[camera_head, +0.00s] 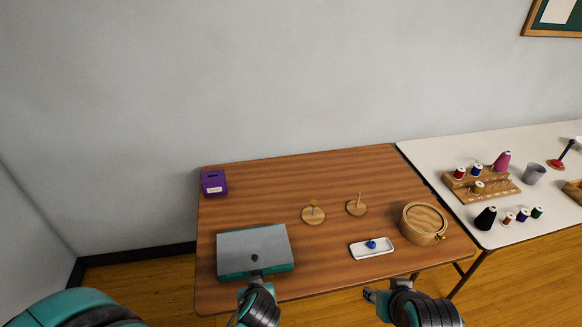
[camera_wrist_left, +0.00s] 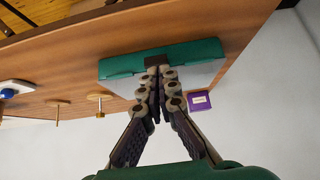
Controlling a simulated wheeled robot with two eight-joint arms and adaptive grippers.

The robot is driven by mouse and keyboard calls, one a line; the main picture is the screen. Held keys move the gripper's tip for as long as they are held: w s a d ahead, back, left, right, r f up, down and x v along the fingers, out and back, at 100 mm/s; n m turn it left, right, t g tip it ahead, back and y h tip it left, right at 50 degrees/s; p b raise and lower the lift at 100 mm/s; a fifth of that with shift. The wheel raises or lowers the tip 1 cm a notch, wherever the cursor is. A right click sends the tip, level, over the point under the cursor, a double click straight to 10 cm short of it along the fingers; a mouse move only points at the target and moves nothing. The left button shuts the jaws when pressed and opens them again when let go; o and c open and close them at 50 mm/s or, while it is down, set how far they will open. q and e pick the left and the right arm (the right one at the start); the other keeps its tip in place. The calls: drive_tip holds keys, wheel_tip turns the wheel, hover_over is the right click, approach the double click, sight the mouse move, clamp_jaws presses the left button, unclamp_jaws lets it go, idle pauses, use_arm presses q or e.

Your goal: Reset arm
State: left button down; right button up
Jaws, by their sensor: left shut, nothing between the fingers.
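My left gripper (camera_head: 255,270) is shut and empty at the front edge of a teal box with a grey top (camera_head: 255,247). In the left wrist view its fingertips (camera_wrist_left: 157,72) meet in front of the box (camera_wrist_left: 118,66), close to a dark latch-like piece; I cannot tell whether they touch it. My right gripper (camera_head: 391,286) is low at the table's front edge, its fingers spread apart with nothing seen between them.
The brown table (camera_head: 330,265) also holds a purple box (camera_head: 214,183), two round wooden stands (camera_head: 313,215) (camera_head: 357,208), a white tray (camera_head: 358,253) with a blue spool (camera_head: 372,244), and a round wooden hoop box (camera_head: 423,222). A white table (camera_head: 450,160) with thread spools stands at right.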

use_arm(q)
drive_tip(key=s+a+r+m+h, duration=0.1)
drive_tip(key=s+a+r, duration=0.1)
drive_tip(key=r, duration=0.4)
drive_tip(key=s+a+r+m+h, duration=0.1)
drive_tip(key=s+a+r+m, duration=0.1)
drive_tip(key=r, duration=0.4)
drive_tip(key=s+a, duration=0.1)
drive_tip(key=s, duration=0.1)
drive_tip(key=shift+s+r+g, duration=0.3)
drive_tip(key=shift+s, duration=0.1)
drive_tip(key=shift+a, duration=0.1)
idle(1.0)
